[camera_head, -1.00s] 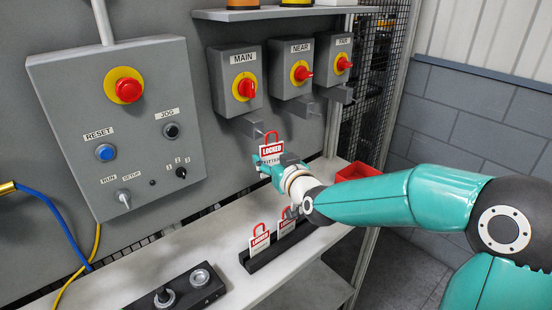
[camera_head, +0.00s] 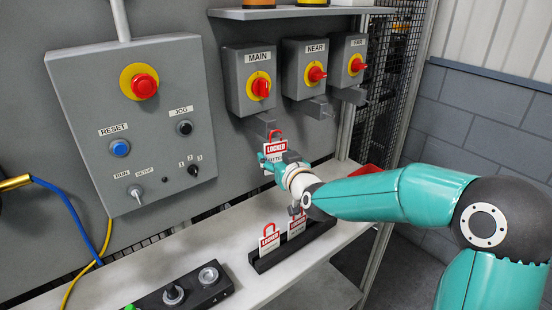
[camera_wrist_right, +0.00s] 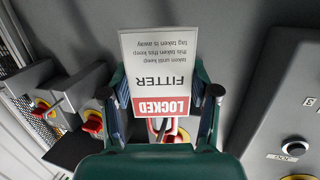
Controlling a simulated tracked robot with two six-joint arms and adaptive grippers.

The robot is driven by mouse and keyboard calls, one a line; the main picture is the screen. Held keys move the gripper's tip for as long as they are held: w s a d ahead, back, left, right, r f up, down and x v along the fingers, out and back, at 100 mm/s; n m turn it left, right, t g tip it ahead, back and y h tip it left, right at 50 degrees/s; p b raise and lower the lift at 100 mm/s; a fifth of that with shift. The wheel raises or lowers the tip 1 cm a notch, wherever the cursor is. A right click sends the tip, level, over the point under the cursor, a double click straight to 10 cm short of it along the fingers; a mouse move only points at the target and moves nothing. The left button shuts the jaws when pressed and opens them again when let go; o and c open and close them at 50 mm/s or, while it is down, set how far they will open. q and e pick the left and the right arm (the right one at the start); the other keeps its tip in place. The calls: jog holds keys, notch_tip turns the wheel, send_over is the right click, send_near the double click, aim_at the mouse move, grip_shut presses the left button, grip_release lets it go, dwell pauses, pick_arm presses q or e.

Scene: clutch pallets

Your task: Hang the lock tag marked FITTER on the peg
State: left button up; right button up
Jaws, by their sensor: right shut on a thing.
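The FITTER lock tag (camera_head: 275,149) is white with a red LOCKED band and a red shackle loop at its top. My right gripper (camera_head: 282,164) is shut on this tag and holds it upright just below the grey peg (camera_head: 262,123) under the MAIN switch. In the right wrist view the tag (camera_wrist_right: 165,72) reads FITTER upside down, between the fingers of the right gripper (camera_wrist_right: 165,105). My left gripper is not in view.
Similar pegs sit under the NEAR (camera_head: 317,107) and FAR (camera_head: 350,94) switches. Two other LOCKED tags (camera_head: 269,238) stand in a black rack (camera_head: 262,262) on the shelf below. A control box (camera_head: 150,160) is on the left. A red bin (camera_head: 364,170) is partly behind my arm.

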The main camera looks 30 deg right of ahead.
dwell(0.4)
jog(key=o, duration=0.9)
